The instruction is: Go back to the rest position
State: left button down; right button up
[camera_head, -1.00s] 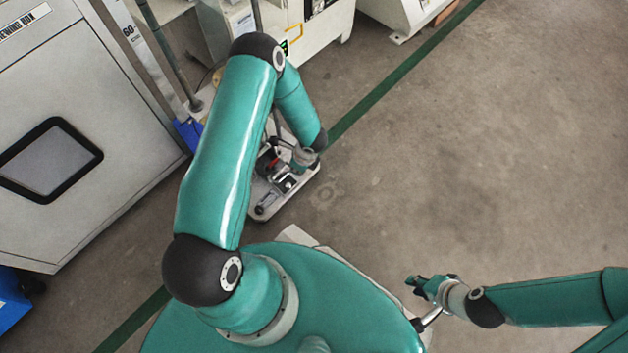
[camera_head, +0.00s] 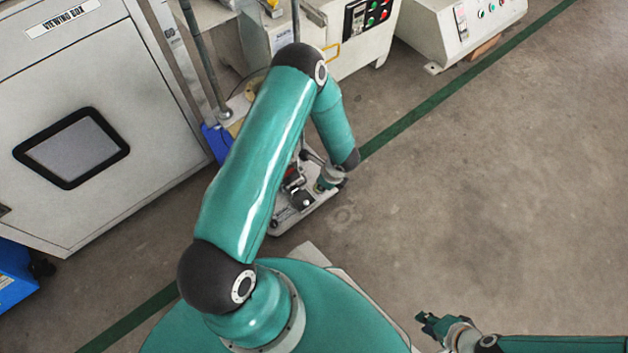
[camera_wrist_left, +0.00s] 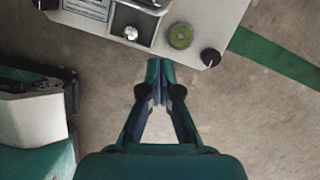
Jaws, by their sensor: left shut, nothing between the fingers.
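My left arm comes in from the left of the head view, rises, and bends down. My left gripper (camera_head: 325,186) is small there, by the right side of a low grey-white machine base (camera_head: 283,222). In the left wrist view my left gripper (camera_wrist_left: 157,70) has its fingertips together with nothing between them. The edge of the machine base (camera_wrist_left: 200,48) lies just ahead of the tips there. My right gripper (camera_head: 428,322) is at the bottom right of the head view, over the floor beside my body. It is too small to tell whether it is open or shut.
A large grey cabinet (camera_head: 160,150) with a dark-framed window stands at the left. White machines with buttons (camera_head: 465,25) stand at the back. A green line (camera_head: 440,98) crosses the concrete floor. The floor at the right (camera_head: 520,180) is clear.

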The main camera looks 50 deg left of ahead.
pick_arm(q)
jog(key=p+v, duration=0.3)
jog(key=v, duration=0.6)
jog(key=s+d+r+n+h, duration=0.2)
jog(key=s+d+n+h, duration=0.2)
jog(key=s+d+n, duration=0.45)
jog(key=s+d+r+n+h, duration=0.25)
jog(key=s+d+n, duration=0.3)
jog(key=d, duration=0.55)
jog(key=w+r+n+p, duration=0.1)
jog(key=r+p, duration=1.6)
jog(key=w+a+r+n+t+p, duration=0.1)
jog(key=w+r+n+p, duration=0.1)
jog(key=r+p, duration=1.5)
jog(key=shift+n+p, duration=0.3)
jog(key=shift+p, duration=0.55)
jog(key=shift+w+h, duration=0.1)
jog(key=shift+h, duration=0.15)
